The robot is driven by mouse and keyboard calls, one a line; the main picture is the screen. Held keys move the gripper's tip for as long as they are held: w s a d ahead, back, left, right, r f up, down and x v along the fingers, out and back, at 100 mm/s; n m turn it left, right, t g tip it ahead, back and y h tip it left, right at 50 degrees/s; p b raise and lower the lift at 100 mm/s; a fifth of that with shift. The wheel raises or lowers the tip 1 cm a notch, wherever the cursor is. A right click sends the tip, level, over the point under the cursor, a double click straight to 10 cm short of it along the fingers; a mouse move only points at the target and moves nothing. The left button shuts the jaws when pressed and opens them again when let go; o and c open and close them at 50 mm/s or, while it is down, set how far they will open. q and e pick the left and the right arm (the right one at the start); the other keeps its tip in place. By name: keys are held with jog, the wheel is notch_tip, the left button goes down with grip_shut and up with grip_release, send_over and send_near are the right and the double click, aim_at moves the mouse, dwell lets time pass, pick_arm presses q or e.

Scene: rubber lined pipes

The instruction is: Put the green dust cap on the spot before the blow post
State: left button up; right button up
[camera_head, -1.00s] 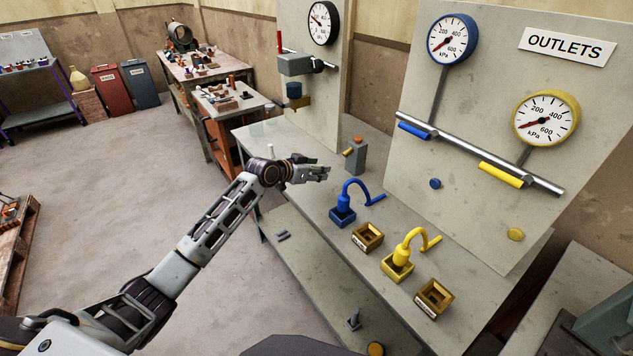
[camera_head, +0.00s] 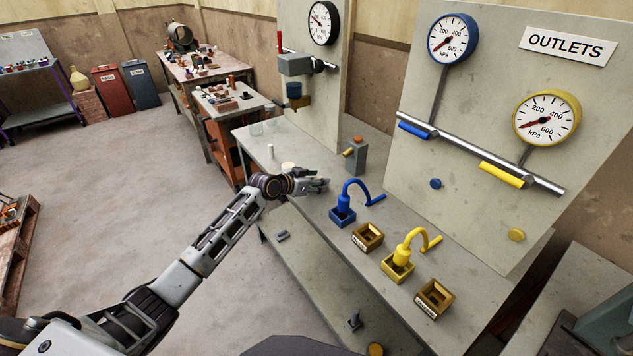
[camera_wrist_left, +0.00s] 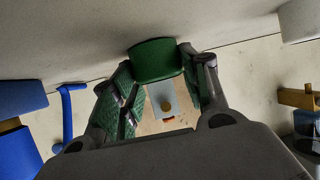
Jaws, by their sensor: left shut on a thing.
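A green dust cap (camera_wrist_left: 155,60) is clamped between the fingertips of my left gripper (camera_wrist_left: 158,85) in the left wrist view. In the head view my left gripper (camera_head: 322,184) is over the bench, in front of the blow post and left of the blue hose stand; the cap is hard to make out there. The blow post (camera_head: 356,157) is a grey upright block with an orange top and a brass side nozzle. It shows upside down between my fingers in the wrist view (camera_wrist_left: 158,102). I see no marked spot before it. My right gripper is out of view.
A blue hooked hose stand (camera_head: 343,216) and a yellow one (camera_head: 398,270) stand on the bench, with wooden boxes (camera_head: 367,237) (camera_head: 434,297) beside them. The bench is bare around the post's foot.

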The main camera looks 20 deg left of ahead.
pick_arm(q)
jog(key=o, duration=0.7)
jog(key=shift+f, duration=0.1)
jog(key=shift+c, duration=0.2)
jog(key=o, duration=0.4)
jog(key=shift+s+a+r, duration=0.15)
jog(key=shift+s+r, duration=0.1)
jog(key=shift+s+a+r, duration=0.25)
jog(key=shift+s+a, duration=0.05)
jog(key=shift+s, duration=0.2)
jog(key=v, duration=0.3)
jog(key=shift+s+a+r, duration=0.1)
jog(key=shift+s+r, duration=0.05)
jog(key=shift+s, duration=0.05)
jog(key=v, duration=0.3)
jog(key=shift+s+a+r, duration=0.15)
jog(key=shift+s, duration=0.15)
jog(key=shift+v, duration=1.45)
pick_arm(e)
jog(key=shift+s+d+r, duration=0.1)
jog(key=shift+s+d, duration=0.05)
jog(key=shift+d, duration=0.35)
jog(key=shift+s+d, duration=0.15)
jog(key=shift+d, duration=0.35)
